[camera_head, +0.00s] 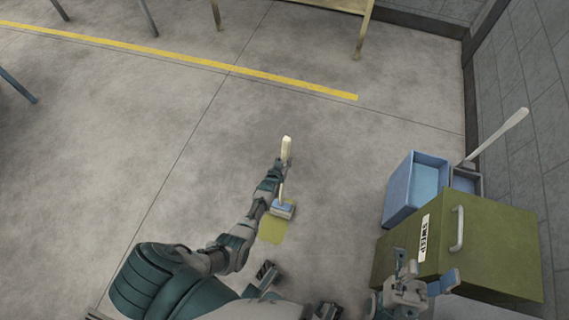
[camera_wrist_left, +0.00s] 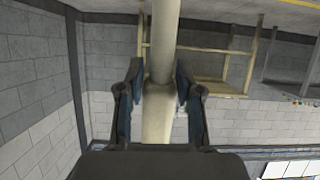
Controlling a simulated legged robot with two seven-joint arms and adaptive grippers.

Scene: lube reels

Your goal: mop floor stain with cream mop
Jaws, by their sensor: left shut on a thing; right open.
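A yellow-green stain (camera_head: 272,229) lies on the floor just below the mop head, which is at the stain's upper edge. I cannot tell whether the head touches the floor. My right gripper (camera_head: 428,287) is open and empty over the front of the green box at the lower right.
A green box labelled SWEEP (camera_head: 480,236) stands at the right by the wall. Behind it are a blue bin (camera_head: 401,192) and a pan with a white-handled tool (camera_head: 497,138). A yellow line (camera_head: 200,61) crosses the floor. Table legs stand farther back. The middle floor is clear.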

